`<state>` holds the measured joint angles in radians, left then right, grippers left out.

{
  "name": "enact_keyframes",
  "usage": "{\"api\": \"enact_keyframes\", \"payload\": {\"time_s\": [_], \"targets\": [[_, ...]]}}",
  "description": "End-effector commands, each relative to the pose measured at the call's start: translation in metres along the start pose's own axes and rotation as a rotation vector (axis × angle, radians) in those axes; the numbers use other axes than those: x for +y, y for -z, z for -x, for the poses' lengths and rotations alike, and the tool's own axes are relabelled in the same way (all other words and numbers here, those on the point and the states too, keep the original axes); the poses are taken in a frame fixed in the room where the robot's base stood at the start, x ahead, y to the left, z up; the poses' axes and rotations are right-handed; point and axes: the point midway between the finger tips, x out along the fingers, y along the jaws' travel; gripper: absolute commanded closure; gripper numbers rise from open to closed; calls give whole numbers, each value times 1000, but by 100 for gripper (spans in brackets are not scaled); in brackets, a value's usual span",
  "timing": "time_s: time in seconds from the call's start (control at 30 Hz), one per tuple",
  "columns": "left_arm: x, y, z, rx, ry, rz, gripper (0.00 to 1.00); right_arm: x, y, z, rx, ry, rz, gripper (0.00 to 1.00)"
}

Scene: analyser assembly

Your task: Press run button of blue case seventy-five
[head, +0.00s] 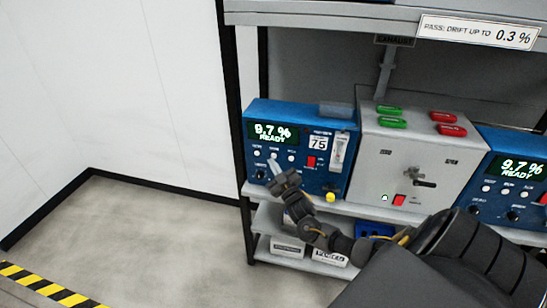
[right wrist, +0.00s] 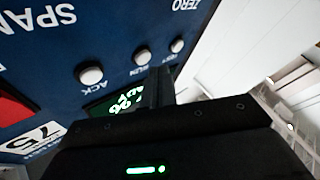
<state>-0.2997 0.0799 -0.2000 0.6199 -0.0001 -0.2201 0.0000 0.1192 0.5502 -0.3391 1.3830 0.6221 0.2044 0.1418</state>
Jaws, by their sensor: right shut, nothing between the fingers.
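The blue case seventy-five (head: 330,178) stands on the shelf at the left of the bench. Its display (head: 272,132) reads 9.7 % READY, with a row of three white buttons beneath it. The run button (head: 274,156) is the middle one; in the right wrist view the run button (right wrist: 142,55) lies between ACK (right wrist: 90,75) and a third button (right wrist: 177,45). My right gripper (head: 273,164) is shut and empty, its tips at the panel close by the run button. In the right wrist view the gripper (right wrist: 160,75) partly hides the label area. I cannot tell whether it touches the button.
A grey unit (head: 365,170) with green and red tags stands right of the blue case. Another blue case (head: 530,190) stands further right. A yellow knob (head: 330,197) is at the case's lower front. The floor at the left is clear.

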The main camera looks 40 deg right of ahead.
Motion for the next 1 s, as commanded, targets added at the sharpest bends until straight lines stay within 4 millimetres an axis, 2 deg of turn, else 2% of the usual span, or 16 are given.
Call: {"api": "enact_keyframes", "payload": {"time_s": [1.0], "targets": [[0, -1, -6, 0, 0, 0, 64, 5, -5, -8, 0, 0, 0, 100]]}}
